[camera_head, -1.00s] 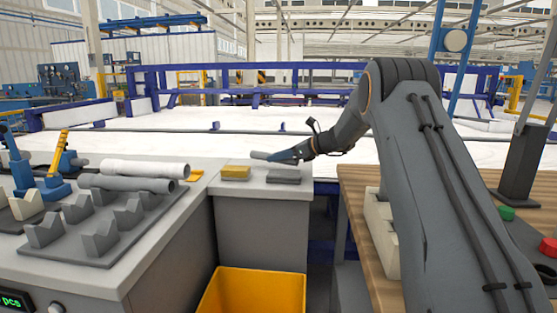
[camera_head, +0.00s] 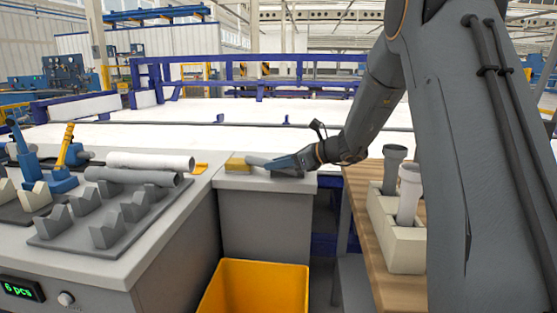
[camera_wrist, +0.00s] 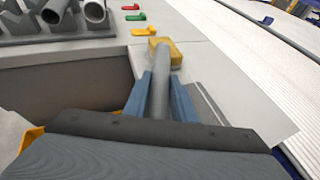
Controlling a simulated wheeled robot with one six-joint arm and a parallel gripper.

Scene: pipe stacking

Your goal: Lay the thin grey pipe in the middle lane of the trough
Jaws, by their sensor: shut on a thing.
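My gripper (camera_head: 281,164) is shut on the thin grey pipe (camera_head: 257,161), low over the small grey counter at centre. In the wrist view, the pipe (camera_wrist: 160,84) runs forward between the blue fingers, its far end over a yellow block (camera_wrist: 172,61). I cannot tell whether it touches the block. At left, a grey plate (camera_head: 67,243) with rows of V-shaped supports (camera_head: 133,207) is the likeliest trough. A thick grey pipe (camera_head: 130,177) and a white pipe (camera_head: 150,161) lie side by side at its back. The front supports are bare.
A yellow bin (camera_head: 262,289) stands below the small counter. Two pipes stand upright in a cream block (camera_head: 407,250) on the wooden table at right. Blue clamp-like tools stand at far left. Green, red and yellow tabs (camera_wrist: 137,17) lie along the counter.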

